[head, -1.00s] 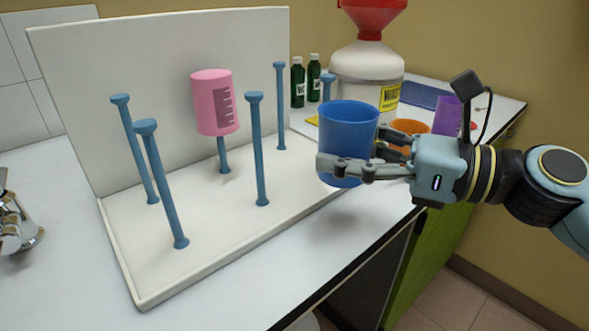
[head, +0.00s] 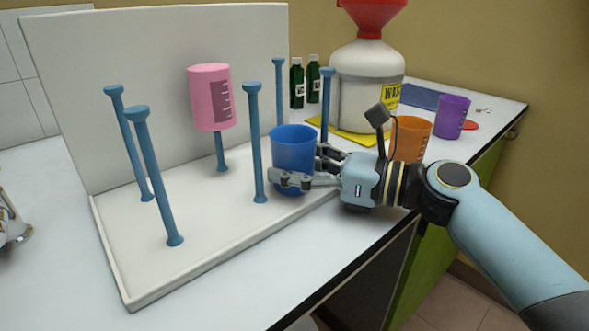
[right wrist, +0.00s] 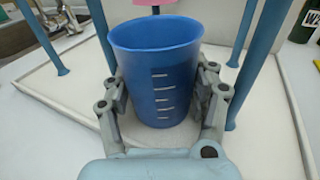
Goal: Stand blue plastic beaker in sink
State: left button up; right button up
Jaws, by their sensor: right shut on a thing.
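The blue plastic beaker (head: 293,149) is upright, mouth up, over the right part of the white drying rack's base. My right gripper (head: 292,180) is shut on it, with a finger on either side. In the right wrist view the beaker (right wrist: 157,75) shows its white marks between the two fingers (right wrist: 160,100). I cannot tell whether the beaker touches the base. Part of a metal sink (right wrist: 30,35) shows at the top left of the right wrist view; it is not clear in the head view.
The rack (head: 190,255) has several blue pegs (head: 160,180); one holds an upturned pink beaker (head: 211,98). Orange (head: 410,139) and purple (head: 453,117) beakers stand right, near a white waste container (head: 365,85) with a red funnel. Green bottles (head: 297,84) stand behind.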

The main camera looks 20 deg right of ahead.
jog(key=o, duration=0.9)
jog(key=shift+f, duration=0.1)
jog(key=shift+o, duration=0.2)
